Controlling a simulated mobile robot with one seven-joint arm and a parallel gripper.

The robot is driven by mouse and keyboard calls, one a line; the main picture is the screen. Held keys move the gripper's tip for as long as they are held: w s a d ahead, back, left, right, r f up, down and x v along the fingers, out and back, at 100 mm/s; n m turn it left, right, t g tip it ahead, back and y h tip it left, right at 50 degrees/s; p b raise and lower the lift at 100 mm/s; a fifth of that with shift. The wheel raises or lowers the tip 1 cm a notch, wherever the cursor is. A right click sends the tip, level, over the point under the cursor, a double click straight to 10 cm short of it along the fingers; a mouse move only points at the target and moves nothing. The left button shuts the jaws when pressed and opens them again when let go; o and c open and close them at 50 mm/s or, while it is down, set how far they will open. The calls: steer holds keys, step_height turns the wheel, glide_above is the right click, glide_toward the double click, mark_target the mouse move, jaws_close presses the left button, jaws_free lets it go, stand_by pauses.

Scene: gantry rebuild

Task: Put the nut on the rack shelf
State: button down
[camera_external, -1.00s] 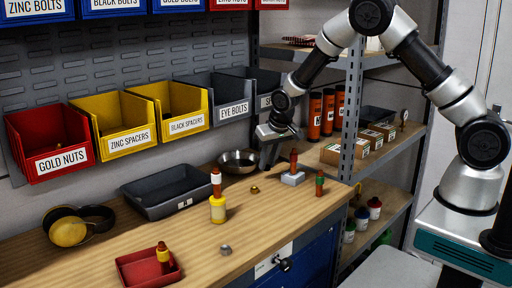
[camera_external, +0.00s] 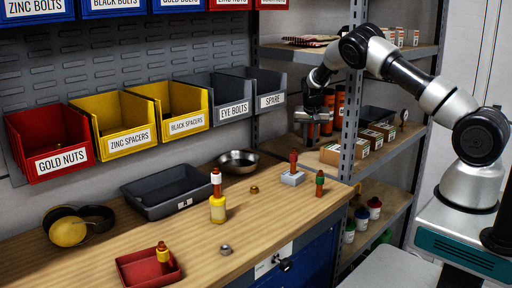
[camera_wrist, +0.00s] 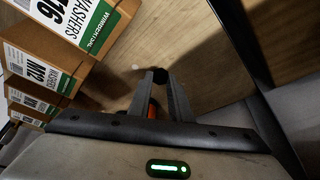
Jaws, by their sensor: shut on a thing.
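A small dark piece, probably the nut (camera_wrist: 160,75), sits between the fingertips in the wrist view; its shape is hard to make out. My gripper (camera_wrist: 161,82) is shut on it. In the external view, my gripper (camera_external: 310,133) is over the left end of the middle rack shelf (camera_external: 410,134), in front of the orange bottles. The held piece cannot be made out there. The shelf's wooden top also shows below the fingers in the wrist view (camera_wrist: 200,45). A gold nut (camera_external: 254,190) and a silver nut (camera_external: 225,249) lie on the bench.
Washer boxes (camera_wrist: 75,25) stand close to the left of my fingers in the wrist view. Orange bottles (camera_external: 340,102) stand behind my gripper. A rack post (camera_external: 349,130) rises just right of it. Bare shelf wood lies ahead of the fingertips.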

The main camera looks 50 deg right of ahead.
mark_target(309, 144)
steer(key=shift+f, duration=1)
steer(key=shift+f, duration=0.15)
steer(key=c, duration=1.6)
jaws_free()
steer(key=shift+a+r, duration=0.1)
steer(key=shift+r, duration=0.35)
steer(key=b+v, duration=0.1)
steer(key=v, duration=0.4)
steer(key=shift+s+a+f, duration=0.1)
steer(key=shift+a+f, duration=0.05)
steer(key=shift+a, duration=0.05)
steer(key=s+a, duration=0.2)
steer(key=a, duration=0.1)
steer(key=s+a+b, duration=0.1)
steer(key=s+a, duration=0.1)
steer(key=a, duration=0.1)
steer(key=s+a, duration=0.3)
steer(key=shift+f, duration=0.1)
